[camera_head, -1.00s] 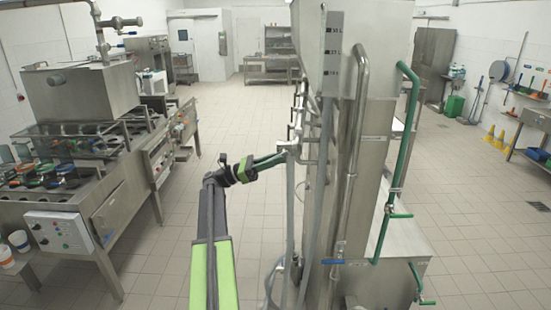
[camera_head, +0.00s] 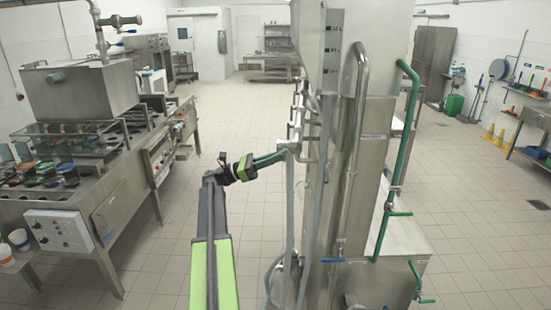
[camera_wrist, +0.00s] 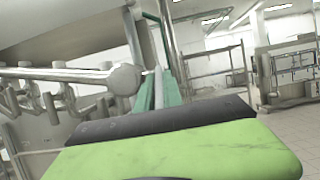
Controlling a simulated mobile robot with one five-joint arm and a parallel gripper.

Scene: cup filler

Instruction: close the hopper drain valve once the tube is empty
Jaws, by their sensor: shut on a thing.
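A green lever handle (camera_head: 269,159) points left from a metal valve (camera_head: 290,146) on the near side of the steel hopper (camera_head: 372,190). My gripper (camera_head: 247,167) is shut on the outer end of this lever. In the wrist view, the green lever (camera_wrist: 171,90) runs away behind the black and lime-green finger, which hides the grip itself. The round metal end of a pipe (camera_wrist: 125,78) is to its left. A grey hose (camera_head: 289,220) hangs below the valve. A marked level strip (camera_head: 333,45) is above; I cannot tell whether the tube beside it holds liquid.
Other green levers (camera_head: 400,212) and a blue lever (camera_head: 333,261) are on the hopper's pipes to the right. A steel filling machine (camera_head: 75,200) stands at the left. The tiled floor (camera_head: 222,125) between is clear.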

